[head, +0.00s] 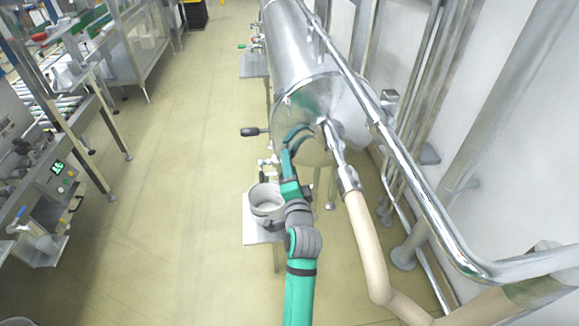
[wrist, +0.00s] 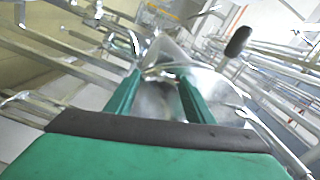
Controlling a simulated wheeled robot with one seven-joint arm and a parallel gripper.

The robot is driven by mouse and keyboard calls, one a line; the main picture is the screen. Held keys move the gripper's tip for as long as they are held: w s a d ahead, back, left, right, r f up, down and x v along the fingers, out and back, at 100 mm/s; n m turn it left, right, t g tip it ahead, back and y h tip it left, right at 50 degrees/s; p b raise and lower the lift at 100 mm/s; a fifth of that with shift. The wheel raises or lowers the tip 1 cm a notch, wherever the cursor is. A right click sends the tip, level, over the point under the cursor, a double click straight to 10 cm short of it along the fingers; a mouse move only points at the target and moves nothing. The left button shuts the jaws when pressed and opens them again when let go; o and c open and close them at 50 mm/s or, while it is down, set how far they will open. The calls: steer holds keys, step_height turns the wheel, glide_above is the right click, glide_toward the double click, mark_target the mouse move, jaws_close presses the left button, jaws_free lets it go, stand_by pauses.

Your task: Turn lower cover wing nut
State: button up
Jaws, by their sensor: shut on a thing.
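The large steel cylinder (head: 297,50) has a round cover (head: 312,146) on its near end. My gripper (head: 297,138) reaches up to the cover's left part. In the wrist view my gripper (wrist: 158,78) has its two green fingers on either side of shiny metal at the cover. It is shut on the lower cover wing nut, which is mostly hidden between the fingers and blurred by reflections. The exact angle of its wings cannot be told.
A black-knobbed handle (head: 251,132) sticks out left of the cover. A grey bucket (head: 266,200) stands on a small platform below. A beige hose (head: 372,245) and a steel pipe (head: 425,205) run close on the right. The floor (head: 175,200) to the left is clear.

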steer(key=shift+d+m, duration=0.1)
steer(key=shift+m, duration=1.5)
steer(key=o, duration=1.1)
steer(key=shift+c, duration=0.2)
steer(key=s, duration=1.1)
steer(key=shift+d, duration=0.4)
